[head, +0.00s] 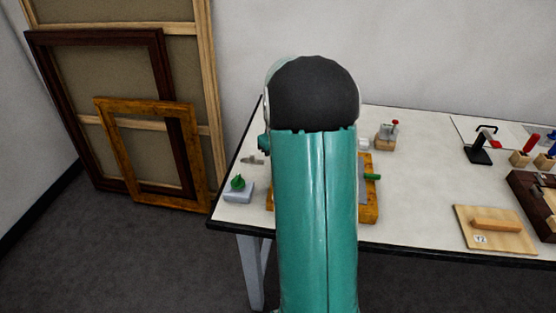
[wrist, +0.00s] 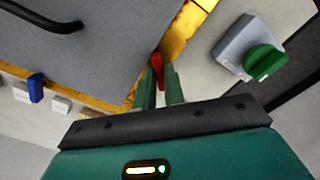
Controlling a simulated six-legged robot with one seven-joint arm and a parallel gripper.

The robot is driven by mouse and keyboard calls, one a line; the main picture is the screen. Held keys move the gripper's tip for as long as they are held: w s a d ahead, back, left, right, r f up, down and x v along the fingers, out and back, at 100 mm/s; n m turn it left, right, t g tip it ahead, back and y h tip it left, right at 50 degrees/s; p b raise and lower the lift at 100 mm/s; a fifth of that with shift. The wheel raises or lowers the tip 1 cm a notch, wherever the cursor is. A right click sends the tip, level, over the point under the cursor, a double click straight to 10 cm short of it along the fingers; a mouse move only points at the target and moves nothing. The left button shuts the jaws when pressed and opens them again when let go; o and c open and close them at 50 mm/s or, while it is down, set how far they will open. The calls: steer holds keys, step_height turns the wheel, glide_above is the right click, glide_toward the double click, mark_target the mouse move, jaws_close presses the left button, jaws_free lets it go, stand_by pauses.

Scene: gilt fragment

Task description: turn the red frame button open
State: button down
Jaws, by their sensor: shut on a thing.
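In the wrist view the red frame button (wrist: 157,64) sits at the edge of the gilt frame (wrist: 183,32), near its corner. My gripper (wrist: 161,75) is shut on the red button, with one green finger on each side of it. A grey panel (wrist: 105,45) with a black handle (wrist: 45,18) lies inside the frame. In the head view the gilt frame (head: 369,212) lies on the table, mostly hidden behind my arm. A green button (head: 372,177) shows at its right side. My gripper and the red button are hidden there.
A grey box with a green knob (head: 238,184) stands left of the frame, close to my gripper in the wrist view (wrist: 264,60). A blue piece (wrist: 36,88) is at the wrist view's left. A wooden float (head: 496,226) lies right. Picture frames (head: 150,105) lean on the wall.

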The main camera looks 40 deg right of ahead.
steer(key=m, duration=0.4)
steer(key=shift+r, duration=0.1)
steer(key=m, duration=0.4)
steer(key=shift+m, duration=0.3)
stand_by(0.3)
steer(key=c, duration=1.5)
jaws_free()
step_height(320, 180, up, 14)
steer(key=shift+f, duration=0.1)
